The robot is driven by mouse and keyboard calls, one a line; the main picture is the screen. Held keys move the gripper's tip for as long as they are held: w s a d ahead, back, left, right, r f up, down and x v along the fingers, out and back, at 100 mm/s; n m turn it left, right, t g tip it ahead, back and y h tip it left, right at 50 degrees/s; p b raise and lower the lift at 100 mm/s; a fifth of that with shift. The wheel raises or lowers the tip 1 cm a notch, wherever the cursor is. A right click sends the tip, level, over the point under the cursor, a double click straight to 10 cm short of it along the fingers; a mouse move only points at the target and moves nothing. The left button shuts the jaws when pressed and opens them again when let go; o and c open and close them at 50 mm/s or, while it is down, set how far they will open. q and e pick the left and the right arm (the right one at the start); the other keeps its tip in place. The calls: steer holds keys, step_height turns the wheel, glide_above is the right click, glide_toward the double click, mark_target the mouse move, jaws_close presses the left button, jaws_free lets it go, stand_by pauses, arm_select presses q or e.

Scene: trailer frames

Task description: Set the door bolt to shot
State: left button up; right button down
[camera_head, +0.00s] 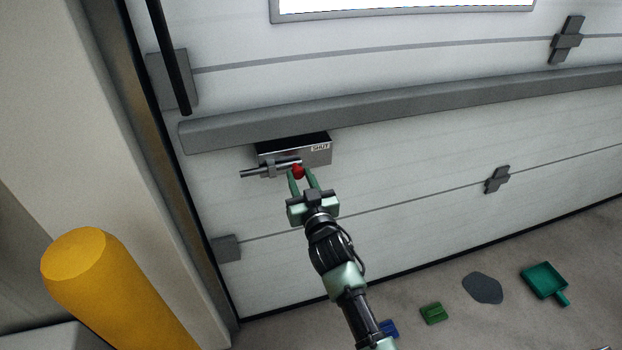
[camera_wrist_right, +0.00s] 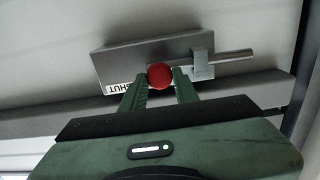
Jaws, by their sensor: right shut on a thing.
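The door bolt is a metal rod (camera_head: 252,173) with a red knob (camera_head: 298,171), on a grey plate (camera_head: 318,153) with a label that reads "SHUT" in the wrist view. The plate sits on the white panelled door just below a long grey bar. The rod sticks out to the left of its bracket in the head view. My right gripper (camera_head: 301,174) has its fingers on either side of the knob; the wrist view also shows the red knob (camera_wrist_right: 160,76) held at the fingertips, with the rod (camera_wrist_right: 232,57) beyond it. My left gripper is not in view.
The grey bar (camera_head: 400,104) crosses the door above the bolt. A yellow post (camera_head: 115,290) stands at the lower left by the door frame. On the floor lie a green dustpan (camera_head: 544,281), a dark patch (camera_head: 482,288), a green block (camera_head: 433,314) and a blue block (camera_head: 389,328).

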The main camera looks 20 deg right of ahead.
steer(key=shift+a, duration=0.15)
steer(key=c, duration=1.2)
jaws_free()
steer(key=shift+o, duration=0.6)
steer(key=shift+a, duration=0.2)
steer(key=shift+d, duration=0.1)
steer(key=shift+s, duration=0.25)
steer(key=s+b, duration=0.1)
steer(key=s, duration=0.6)
steer(key=shift+s, duration=0.15)
